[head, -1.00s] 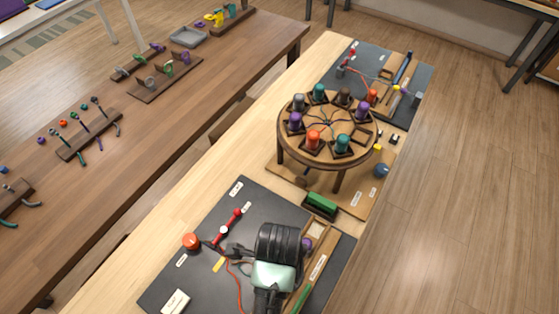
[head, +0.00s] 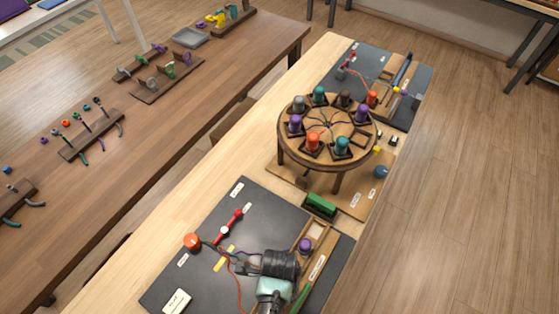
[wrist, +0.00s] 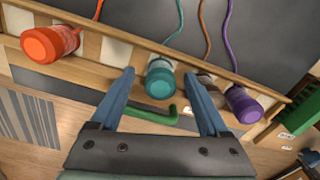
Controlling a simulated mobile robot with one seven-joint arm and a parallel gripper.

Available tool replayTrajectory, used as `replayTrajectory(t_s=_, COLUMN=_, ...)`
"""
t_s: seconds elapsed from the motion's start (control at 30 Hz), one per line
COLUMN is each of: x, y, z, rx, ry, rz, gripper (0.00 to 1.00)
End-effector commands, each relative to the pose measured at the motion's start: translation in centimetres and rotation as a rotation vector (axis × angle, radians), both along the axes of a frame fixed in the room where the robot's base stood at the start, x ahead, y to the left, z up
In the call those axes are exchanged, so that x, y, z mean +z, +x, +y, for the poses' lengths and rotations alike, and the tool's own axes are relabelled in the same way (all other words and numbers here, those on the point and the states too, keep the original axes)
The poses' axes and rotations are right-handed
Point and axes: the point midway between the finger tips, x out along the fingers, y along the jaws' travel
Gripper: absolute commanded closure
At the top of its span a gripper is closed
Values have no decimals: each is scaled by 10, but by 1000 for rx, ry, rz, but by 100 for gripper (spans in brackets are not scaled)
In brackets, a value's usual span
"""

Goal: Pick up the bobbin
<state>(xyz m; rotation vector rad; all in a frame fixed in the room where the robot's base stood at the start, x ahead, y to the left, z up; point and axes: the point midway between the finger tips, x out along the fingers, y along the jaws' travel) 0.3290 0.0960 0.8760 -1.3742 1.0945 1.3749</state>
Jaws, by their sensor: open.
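In the wrist view a row of bobbins lies in a wooden rack (wrist: 110,72): orange (wrist: 48,43), teal (wrist: 160,80) and purple (wrist: 243,104). A brown bobbin (wrist: 207,80) is partly hidden behind the right finger. My gripper (wrist: 159,77) is open, with the teal bobbin in view between its fingertips; I cannot tell how far apart in depth they are. In the head view my gripper (head: 244,263) is over the dark mat (head: 215,282) near the front. The purple bobbin (head: 305,246) shows in the rack there; my arm hides other parts of it.
A round wooden braiding stand (head: 326,150) with several coloured bobbins stands farther back on the bench. A green block (head: 320,205) sits between stand and mat. An orange bobbin-like knob (head: 191,241) and a red handle (head: 238,213) are on the mat.

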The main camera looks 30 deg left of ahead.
Motion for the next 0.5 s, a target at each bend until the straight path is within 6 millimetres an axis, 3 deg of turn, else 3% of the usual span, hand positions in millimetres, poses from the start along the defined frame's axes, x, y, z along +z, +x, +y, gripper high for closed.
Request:
replayTrajectory(t_s=0.2, x=0, y=0, z=0, rx=0, ry=0, rz=-1, gripper=23)
replayTrajectory(t_s=0.5, x=0, y=0, z=0, rx=0, ry=0, rz=-1, gripper=77)
